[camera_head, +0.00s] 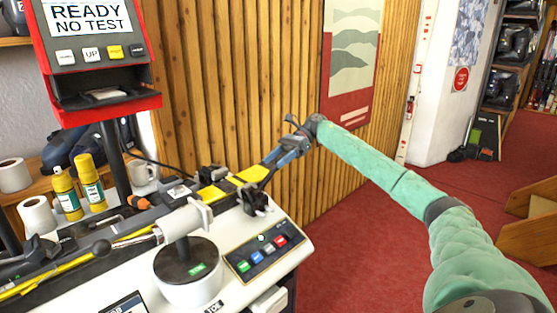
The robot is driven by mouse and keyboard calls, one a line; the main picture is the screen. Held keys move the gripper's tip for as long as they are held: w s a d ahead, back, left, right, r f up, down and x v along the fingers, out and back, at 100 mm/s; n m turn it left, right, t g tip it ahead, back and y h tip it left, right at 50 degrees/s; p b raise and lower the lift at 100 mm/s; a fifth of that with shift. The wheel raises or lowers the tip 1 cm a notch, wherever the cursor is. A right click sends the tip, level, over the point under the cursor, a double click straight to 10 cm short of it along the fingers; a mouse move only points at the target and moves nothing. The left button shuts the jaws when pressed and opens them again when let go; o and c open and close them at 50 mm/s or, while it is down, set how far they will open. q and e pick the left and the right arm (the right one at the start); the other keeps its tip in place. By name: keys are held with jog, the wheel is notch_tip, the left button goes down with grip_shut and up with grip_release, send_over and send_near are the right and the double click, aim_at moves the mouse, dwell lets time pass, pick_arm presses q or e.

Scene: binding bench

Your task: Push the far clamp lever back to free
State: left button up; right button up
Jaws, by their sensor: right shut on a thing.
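The far clamp (255,201) is a dark block on the right end of the white bench, beside the ski. My right gripper (267,178) reaches in from the right, angled down over this clamp. Its fingers are shut at the clamp's top, on what looks like the far clamp lever. The lever is thin, dark and mostly hidden by the fingers, so its exact angle cannot be told. A black and yellow ski (212,192) lies along the bench. Another dark clamp part (211,173) stands at the ski's back edge. My left gripper is not in view.
A control panel (265,255) with coloured buttons is at the bench's front right. A round pedestal (187,270) stands left of it. A red display unit reading "READY NO TEST" (90,20) rises at left. The wood-slat wall (230,80) is close behind; red floor is open right.

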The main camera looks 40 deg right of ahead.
jog(key=shift+w+d+r, duration=0.1)
jog(key=shift+w+r, duration=0.1)
jog(key=o, duration=0.8)
jog(key=shift+o, duration=1.4)
jog(key=shift+w+f, duration=0.25)
jog(key=shift+s, duration=0.15)
jog(key=shift+c, duration=0.3)
jog(key=shift+f, duration=0.1)
jog(key=shift+c, duration=0.2)
